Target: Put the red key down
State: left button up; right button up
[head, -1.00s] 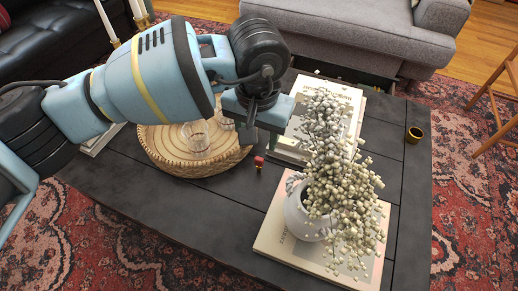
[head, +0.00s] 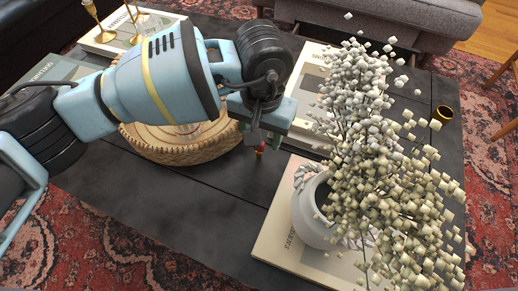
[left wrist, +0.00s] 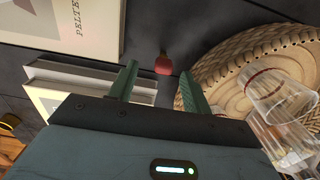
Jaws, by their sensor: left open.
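The small red key (head: 260,150) is on the dark coffee table (head: 190,200), between the woven tray and the plant. In the left wrist view the red key (left wrist: 163,64) shows just beyond the fingertips, in line with the gap between them. My left gripper (head: 262,139) points down close above the key. In the left wrist view its two green fingers (left wrist: 159,70) are apart with nothing between them. Whether a finger touches the key is hard to tell. My right gripper is not in view.
A round woven tray (head: 165,152) with glassware (left wrist: 278,100) stands close beside the key. A white vase (head: 312,215) with a bushy plant stands on a book (head: 275,235) to the right. A small gold cup (head: 441,117) is at the far right. The front left of the table is clear.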

aim_at(259, 151)
pick_arm(q)
jog(key=shift+f, duration=0.15)
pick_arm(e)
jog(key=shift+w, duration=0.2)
pick_arm(q)
jog(key=shift+w+f, duration=0.1)
jog(key=shift+f, duration=0.25)
jog(key=f, duration=0.1)
jog(key=f+b, duration=0.1)
jog(key=f, duration=0.1)
jog(key=f+b, duration=0.1)
jog(key=shift+w+a+f, duration=0.2)
jog(key=shift+w, duration=0.05)
jog(key=shift+r, duration=0.1)
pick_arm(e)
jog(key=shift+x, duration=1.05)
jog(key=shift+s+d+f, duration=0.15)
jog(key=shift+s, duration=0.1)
pick_arm(q)
grip_shut()
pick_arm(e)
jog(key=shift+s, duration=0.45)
pick_arm(q)
jog(key=shift+r, duration=0.1)
